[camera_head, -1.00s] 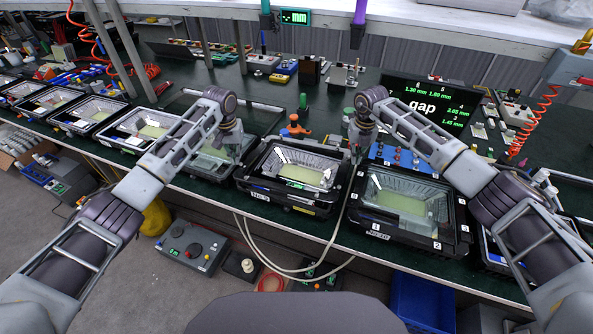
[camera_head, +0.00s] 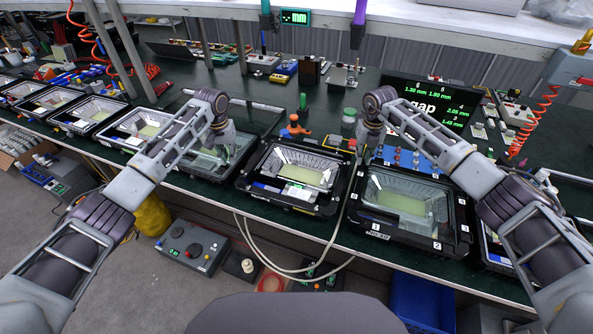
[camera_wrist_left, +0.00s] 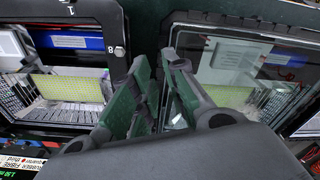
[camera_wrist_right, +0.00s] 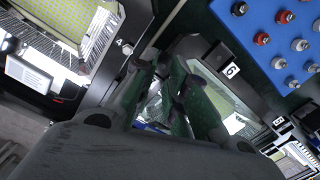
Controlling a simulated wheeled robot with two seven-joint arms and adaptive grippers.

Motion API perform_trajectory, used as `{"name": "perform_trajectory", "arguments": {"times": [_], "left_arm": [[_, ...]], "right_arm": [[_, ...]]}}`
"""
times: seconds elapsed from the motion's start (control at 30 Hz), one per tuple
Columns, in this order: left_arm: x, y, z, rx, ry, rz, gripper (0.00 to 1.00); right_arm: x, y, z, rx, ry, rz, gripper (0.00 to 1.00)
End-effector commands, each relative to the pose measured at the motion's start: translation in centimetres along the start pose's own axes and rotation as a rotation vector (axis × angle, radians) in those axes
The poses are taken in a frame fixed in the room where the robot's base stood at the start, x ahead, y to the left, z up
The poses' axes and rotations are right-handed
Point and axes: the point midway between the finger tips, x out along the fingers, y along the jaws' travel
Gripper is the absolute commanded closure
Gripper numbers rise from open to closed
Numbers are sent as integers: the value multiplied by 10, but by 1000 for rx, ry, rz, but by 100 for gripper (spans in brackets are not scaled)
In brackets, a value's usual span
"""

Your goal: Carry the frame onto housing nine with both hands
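The black frame (camera_head: 246,183) lies over housing nine (camera_head: 305,171) in the middle of the bench, apparently resting on it; any gap between them is too small to tell. Its left side, with marks including 8, shows in the left wrist view (camera_wrist_left: 118,40). Its right side, with mark 4, shows in the right wrist view (camera_wrist_right: 112,62). My left gripper (camera_head: 229,143) is open and empty, left of the frame, also seen in the left wrist view (camera_wrist_left: 157,65). My right gripper (camera_head: 361,141) is open and empty beside the frame's right side, also seen in the right wrist view (camera_wrist_right: 160,72).
A glazed housing (camera_head: 405,203) with numbered marks stands close on the right, and another glazed housing (camera_head: 207,160) on the left. A blue tray (camera_head: 412,160) with knobs and a gap display (camera_head: 430,103) stand behind. Cables hang below the bench's front edge.

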Motion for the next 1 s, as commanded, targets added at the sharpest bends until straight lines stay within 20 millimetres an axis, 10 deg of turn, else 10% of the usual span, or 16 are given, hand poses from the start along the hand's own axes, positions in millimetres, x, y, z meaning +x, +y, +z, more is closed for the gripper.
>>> {"name": "perform_trajectory", "arguments": {"times": [0.57,1.0], "left_arm": [[-10,0,0,0,1,0,79],[-67,0,-1,0,2,1,79]], "right_arm": [[0,0,0,0,0,0,79],[0,0,0,0,0,0,79]]}}
